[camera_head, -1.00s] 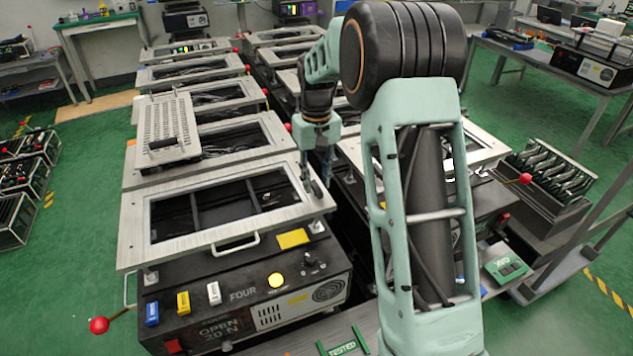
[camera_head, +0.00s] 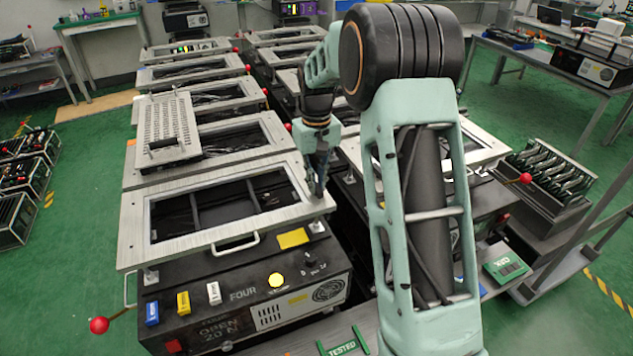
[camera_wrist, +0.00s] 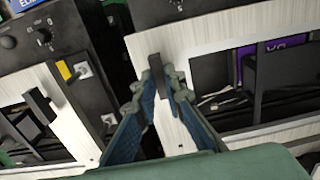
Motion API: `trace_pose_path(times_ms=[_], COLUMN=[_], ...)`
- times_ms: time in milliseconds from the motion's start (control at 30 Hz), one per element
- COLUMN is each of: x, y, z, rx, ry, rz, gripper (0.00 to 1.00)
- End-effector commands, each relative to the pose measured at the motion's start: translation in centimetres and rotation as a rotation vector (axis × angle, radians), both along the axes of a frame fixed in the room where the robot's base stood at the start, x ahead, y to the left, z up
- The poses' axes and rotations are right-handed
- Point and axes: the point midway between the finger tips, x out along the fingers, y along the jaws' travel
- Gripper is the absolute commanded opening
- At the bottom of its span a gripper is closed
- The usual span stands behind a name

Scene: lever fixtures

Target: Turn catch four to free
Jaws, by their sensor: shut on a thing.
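Fixture FOUR, a dark box (camera_head: 243,294) with a pale metal frame (camera_head: 140,215) above it, stands at the front in the head view. Its display (camera_head: 213,328) reads OPEN 20 N. My gripper (camera_head: 317,190) is at the right edge of this frame, pointing down. In the wrist view my gripper (camera_wrist: 160,82) has its blue-padded fingers closed around a small dark upright bar, which looks like the catch (camera_wrist: 157,68) on the pale frame. The catch itself is hidden behind the fingers in the head view.
A red-knobbed lever (camera_head: 99,325) sticks out at the front left. A perforated plate (camera_head: 168,125) lies on the frame behind. A second row of fixtures is close on the right. The wrist view shows another dark catch (camera_wrist: 38,105) on a neighbouring frame.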

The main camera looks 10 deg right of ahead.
Motion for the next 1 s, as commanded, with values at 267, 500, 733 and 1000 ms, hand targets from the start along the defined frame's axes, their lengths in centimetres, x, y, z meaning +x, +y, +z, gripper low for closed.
trace_pose_path(times_ms=[267, 500, 733, 1000], x=[0.04, 0.07, 0.07, 0.08], y=[0.0, 0.02, 0.0, 0.01], z=[0.11, 0.16, 0.16, 0.22], rx=[0.0, 0.001, 0.001, 0.0], ry=[-0.001, -0.002, -0.002, -0.002], rz=[0.114, 0.316, 0.535, 0.792], gripper=[0.0, 0.0, 0.0, 0.0])
